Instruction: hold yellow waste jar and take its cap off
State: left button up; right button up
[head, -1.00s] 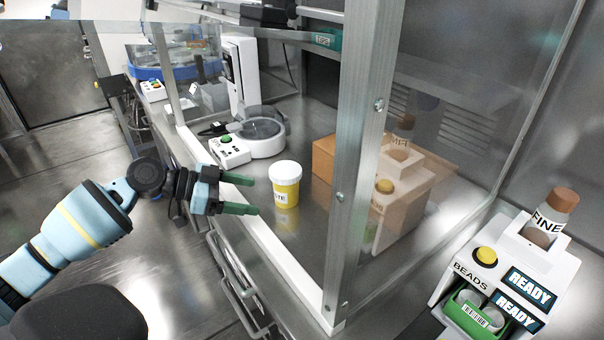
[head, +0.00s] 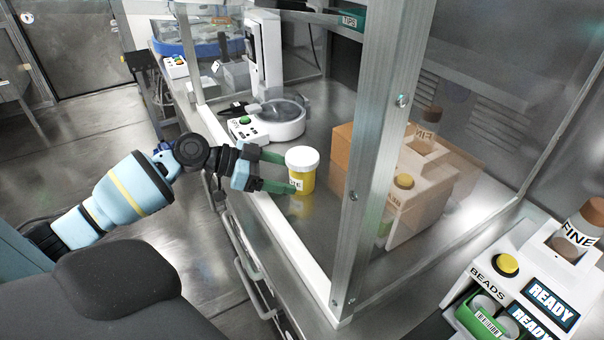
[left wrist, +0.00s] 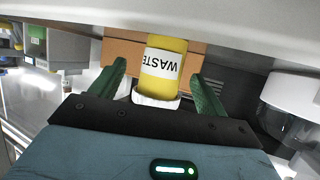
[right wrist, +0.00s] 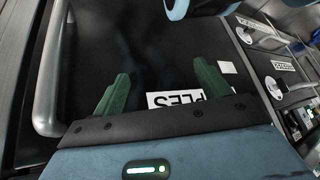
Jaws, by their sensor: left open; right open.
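The yellow waste jar (head: 301,183) with its white cap (head: 302,158) stands upright on the steel bench inside the glass-walled enclosure. In the left wrist view the jar (left wrist: 164,66) appears upside down, with its WASTE label facing the camera and the cap (left wrist: 155,99) nearest the palm. My left gripper (head: 284,172) is open, its green fingers on either side of the jar. In the left wrist view its fingers (left wrist: 159,88) flank the jar with gaps on both sides. My right gripper (right wrist: 161,90) is open and empty, seen only in the right wrist view.
A white device with a round bowl (head: 273,124) stands behind the jar. A brown box (head: 343,150) is to its right. A metal post (head: 365,165) and glass panel stand at the right front. A beads dispenser (head: 495,275) is at the lower right.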

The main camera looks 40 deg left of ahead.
aim_at(303, 173)
pick_arm(q)
jog(key=w+d, duration=0.1)
jog(key=w+d+p, duration=0.1)
jog(key=w, duration=0.1)
jog(key=shift+w+d+f, duration=0.1)
jog(key=shift+d+f, duration=0.15)
jog(key=shift+f, duration=0.1)
jog(key=shift+w+d+f, duration=0.25)
jog(key=shift+w+d, duration=0.05)
jog(key=c, duration=1.1)
pick_arm(e)
jog(key=shift+w+r, duration=0.1)
jog(key=shift+r, duration=0.35)
pick_arm(q)
jog(key=shift+r, duration=0.15)
jog(key=shift+c, duration=0.3)
pick_arm(e)
jog(key=shift+w, duration=0.2)
